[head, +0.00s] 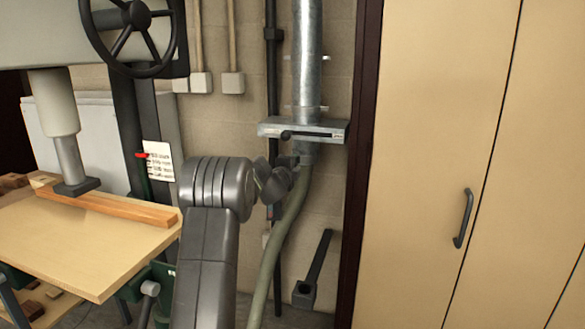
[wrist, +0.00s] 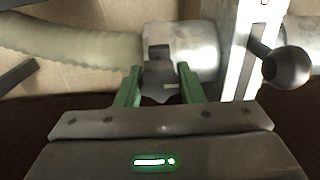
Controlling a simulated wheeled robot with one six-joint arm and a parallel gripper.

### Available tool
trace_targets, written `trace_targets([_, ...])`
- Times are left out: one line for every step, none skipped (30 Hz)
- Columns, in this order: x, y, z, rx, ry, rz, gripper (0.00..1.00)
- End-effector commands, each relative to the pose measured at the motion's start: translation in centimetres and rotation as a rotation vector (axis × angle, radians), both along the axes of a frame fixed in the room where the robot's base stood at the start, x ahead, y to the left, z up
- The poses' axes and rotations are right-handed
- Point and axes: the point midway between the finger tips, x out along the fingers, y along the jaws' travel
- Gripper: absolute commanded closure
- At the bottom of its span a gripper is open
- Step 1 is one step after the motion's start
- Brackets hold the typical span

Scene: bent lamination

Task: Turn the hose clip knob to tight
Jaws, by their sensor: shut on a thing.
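The hose clip knob (wrist: 158,82) is dark and lobed, with a small pale mark on its right side. In the wrist view it sits between the two green fingers of my gripper (wrist: 159,74), which is shut on it. The knob is on the clip around the metal collar (wrist: 192,48), where the ribbed hose (wrist: 85,47) joins. In the head view the greenish hose (head: 285,227) hangs down from the metal pipe (head: 307,60). My arm's wrist hides the knob there. I cannot read a tight or loose marking.
A metal slide gate (head: 270,129) crosses the pipe just above the clip; its dark ball handle (wrist: 291,67) is right of my gripper in the wrist view. Tall cabinet doors (head: 430,120) stand to the right. A machine table with a wooden board (head: 105,250) is at left.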

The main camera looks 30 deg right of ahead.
Motion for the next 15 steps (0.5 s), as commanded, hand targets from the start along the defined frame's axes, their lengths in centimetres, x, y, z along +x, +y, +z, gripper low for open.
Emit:
trace_targets([-0.05,-0.04,-0.13,0.005,-0.004,-0.001,0.88])
trace_targets([-0.05,-0.04,-0.12,0.006,-0.006,-0.001,0.88])
trace_targets([-0.05,-0.04,-0.12,0.009,-0.01,-0.001,0.88])
trace_targets([-0.05,-0.04,-0.12,0.01,-0.01,-0.001,0.88])
trace_targets([-0.05,-0.04,-0.11,0.01,-0.011,-0.001,0.88])
trace_targets([-0.05,-0.04,-0.12,0.012,-0.012,-0.001,0.88])
trace_targets([-0.05,-0.04,-0.12,0.012,-0.012,-0.001,0.88])
trace_targets([-0.05,-0.04,-0.11,0.012,-0.012,-0.001,0.88])
trace_targets([-0.05,-0.04,-0.12,0.012,-0.012,-0.001,0.88])
trace_targets([-0.05,-0.04,-0.12,0.012,-0.012,-0.001,0.88])
trace_targets([-0.05,-0.04,-0.12,0.012,-0.012,-0.001,0.88])
trace_targets([-0.05,-0.04,-0.13,0.012,-0.012,-0.001,0.88])
trace_targets([-0.05,-0.04,-0.13,0.012,-0.012,-0.001,0.88])
trace_targets([-0.05,-0.04,-0.13,0.012,-0.012,-0.001,0.88])
trace_targets([-0.05,-0.04,-0.14,0.012,-0.012,-0.001,0.61])
